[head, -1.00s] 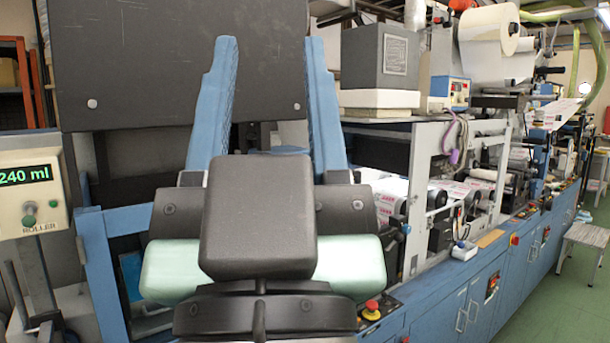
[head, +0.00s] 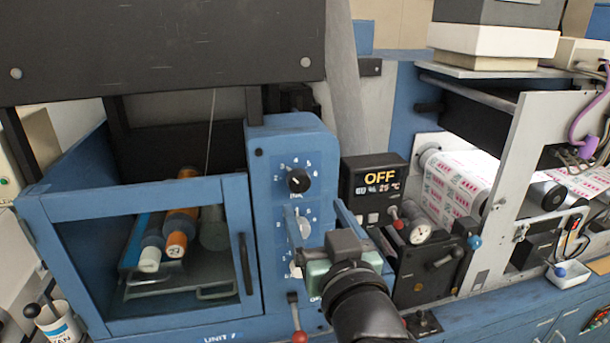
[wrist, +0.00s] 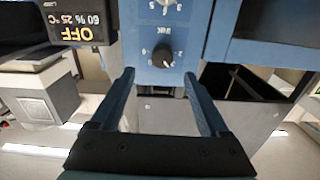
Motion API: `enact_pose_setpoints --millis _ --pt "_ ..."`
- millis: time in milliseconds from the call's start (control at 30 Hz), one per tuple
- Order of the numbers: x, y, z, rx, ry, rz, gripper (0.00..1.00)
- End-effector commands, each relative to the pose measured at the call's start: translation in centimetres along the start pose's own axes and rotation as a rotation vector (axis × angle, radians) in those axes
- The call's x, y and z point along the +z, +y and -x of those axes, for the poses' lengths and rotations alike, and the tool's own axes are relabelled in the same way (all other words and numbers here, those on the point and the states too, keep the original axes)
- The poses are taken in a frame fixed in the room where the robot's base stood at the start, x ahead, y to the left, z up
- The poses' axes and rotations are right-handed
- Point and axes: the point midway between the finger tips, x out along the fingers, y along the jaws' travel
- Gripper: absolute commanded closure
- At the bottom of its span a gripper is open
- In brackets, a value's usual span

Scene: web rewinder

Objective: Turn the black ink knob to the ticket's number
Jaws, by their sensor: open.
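The black ink knob (head: 298,180) is a round black dial on the blue upright panel (head: 262,230), with numbers 2 to 6 legible around it in the head view. It also shows in the wrist view (wrist: 163,57), upside down, just beyond the fingertips. A light mark shows on its face, but I cannot tell which number it points to. My gripper (head: 318,208) is open and empty in front of the panel, below the knob in the head view. Its blue fingers (wrist: 158,76) are apart. Lower dials on the panel are partly hidden by it. I see no readable ticket.
A black box reading OFF (head: 374,185) stands right of the panel, with a red-tipped lever and a gauge (head: 420,232) nearby. A glass-fronted blue cabinet (head: 120,190) with rollers is on the left. A red-knobbed lever (head: 299,337) sticks out below the panel.

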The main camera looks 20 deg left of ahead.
Motion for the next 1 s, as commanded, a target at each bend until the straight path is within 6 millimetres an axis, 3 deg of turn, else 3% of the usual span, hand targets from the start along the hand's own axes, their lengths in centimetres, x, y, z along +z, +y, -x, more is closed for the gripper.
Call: enact_pose_setpoints --millis 200,400,600,900,1000 --pt "-0.4 -0.1 -4.4 -0.002 -0.001 0.0 0.21" --pt "-0.3 -0.1 -7.2 0.0 0.001 0.001 0.21" --pt "-0.2 0.0 -8.5 0.002 0.001 0.001 0.21" --pt "-0.1 0.0 -8.7 0.003 0.002 0.001 0.21" --pt "-0.1 0.0 -8.7 0.003 0.002 0.001 0.36"
